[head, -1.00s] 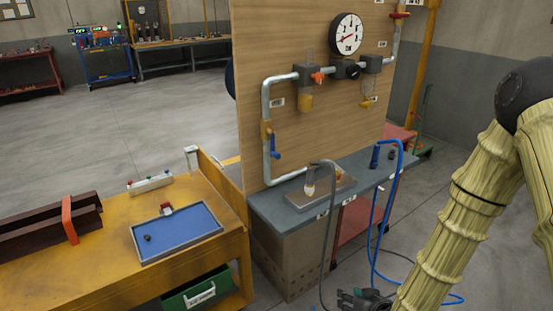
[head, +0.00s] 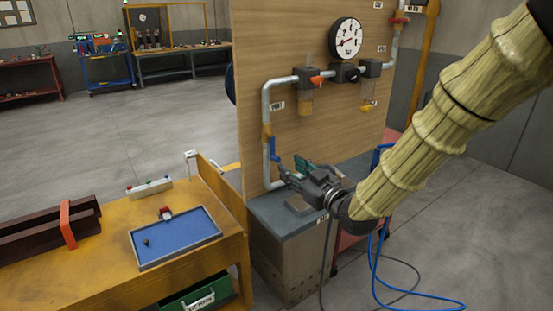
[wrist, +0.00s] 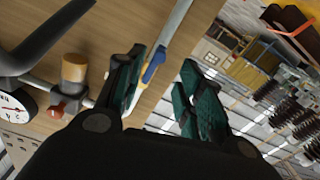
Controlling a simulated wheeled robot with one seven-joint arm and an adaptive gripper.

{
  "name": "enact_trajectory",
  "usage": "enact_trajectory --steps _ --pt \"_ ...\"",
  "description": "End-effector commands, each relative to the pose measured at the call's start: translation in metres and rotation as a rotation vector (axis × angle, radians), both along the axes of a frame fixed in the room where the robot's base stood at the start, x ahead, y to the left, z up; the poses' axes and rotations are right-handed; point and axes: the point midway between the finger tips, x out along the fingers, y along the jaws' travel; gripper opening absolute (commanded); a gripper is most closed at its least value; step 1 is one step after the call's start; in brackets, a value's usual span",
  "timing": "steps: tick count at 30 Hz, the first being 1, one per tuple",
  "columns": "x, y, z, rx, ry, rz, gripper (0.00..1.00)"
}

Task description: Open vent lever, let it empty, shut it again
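A blue lever (head: 273,148) sits on the vertical pipe at the left of the wooden panel. It also shows between my fingers, beyond their tips, in the wrist view (wrist: 154,65). An orange lever (head: 317,82) is on the left valve block of the upper pipe. A small yellow lever (head: 367,107) hangs under the right block. I cannot read which one is labelled vent. My gripper (head: 293,170) is open and empty, just right of and below the blue lever, apparently not touching it. Its green fingers are spread in the wrist view (wrist: 162,88).
The round gauge (head: 346,38) is above the pipe, needle partly legible. A red handle (head: 399,17) is at the top right. A grey bench (head: 270,215) stands under my gripper. A yellow workbench (head: 110,240) with a blue tray (head: 190,236) is at the left. A blue hose (head: 375,285) hangs at right.

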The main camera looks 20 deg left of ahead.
Motion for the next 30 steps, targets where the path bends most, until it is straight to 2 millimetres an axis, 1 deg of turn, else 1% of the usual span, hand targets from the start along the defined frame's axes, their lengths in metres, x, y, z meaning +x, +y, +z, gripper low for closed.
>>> enact_trajectory --steps 1,9,15,21,28,29,30 --pt "0.005 0.007 0.001 -0.001 -0.001 0.001 0.37" --pt "0.032 0.041 0.000 0.000 0.001 0.000 0.37" --pt "0.044 0.057 0.000 -0.002 0.001 0.000 0.37" --pt "0.049 0.062 -0.001 0.000 0.003 -0.001 0.37" --pt "0.049 0.063 -0.001 0.000 0.003 -0.001 0.37" --pt "0.049 0.063 -0.001 0.000 0.003 -0.001 0.34" --pt "0.049 0.063 -0.001 0.000 0.003 -0.001 0.26"
